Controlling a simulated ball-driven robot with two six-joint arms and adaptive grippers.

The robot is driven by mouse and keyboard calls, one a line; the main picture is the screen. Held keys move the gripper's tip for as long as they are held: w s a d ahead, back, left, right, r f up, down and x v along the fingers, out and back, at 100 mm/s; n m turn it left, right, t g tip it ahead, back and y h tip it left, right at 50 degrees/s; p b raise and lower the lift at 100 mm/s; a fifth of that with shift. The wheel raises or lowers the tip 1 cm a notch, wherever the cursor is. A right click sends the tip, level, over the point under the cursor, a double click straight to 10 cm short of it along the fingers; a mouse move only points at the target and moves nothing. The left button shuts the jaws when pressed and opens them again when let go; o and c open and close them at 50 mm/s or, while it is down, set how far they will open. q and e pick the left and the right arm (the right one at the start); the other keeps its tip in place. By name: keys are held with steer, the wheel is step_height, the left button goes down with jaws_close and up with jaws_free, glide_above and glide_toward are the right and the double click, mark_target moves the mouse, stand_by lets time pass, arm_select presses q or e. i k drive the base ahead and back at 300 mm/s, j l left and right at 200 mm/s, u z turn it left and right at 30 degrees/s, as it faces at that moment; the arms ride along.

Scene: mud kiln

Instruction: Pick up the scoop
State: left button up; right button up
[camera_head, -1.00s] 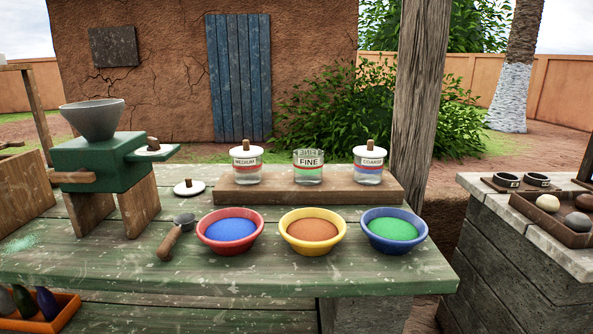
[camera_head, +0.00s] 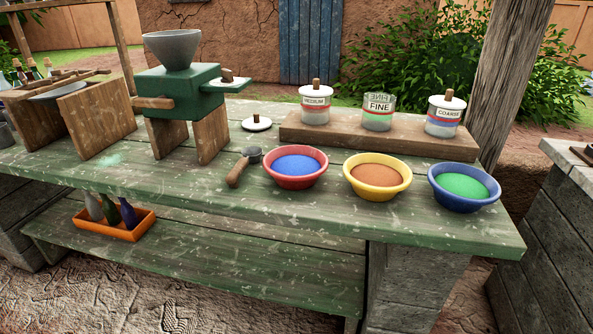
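The scoop (camera_head: 239,170) lies on the green wooden table, just left of the red bowl of blue powder. It has a brown wooden handle towards the front and a dark metal cup towards the back. The cup is close to the red bowl's rim; I cannot tell if they touch. Neither of my grippers shows in the head view.
Right of the scoop stand a red bowl (camera_head: 268,177), a yellow bowl (camera_head: 352,183) and a blue bowl (camera_head: 441,198). Behind are labelled jars on a wooden board (camera_head: 400,139) and a loose lid (camera_head: 257,124). A green grinder (camera_head: 177,92) stands left. The table front (camera_head: 180,185) is clear.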

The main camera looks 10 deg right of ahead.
mark_target(244, 165)
steer(key=k+j+z, duration=0.1)
steer(key=z, duration=1.2)
steer(key=u, duration=1.25)
steer(key=i+l+z, duration=0.6)
steer(key=k+l, duration=0.05)
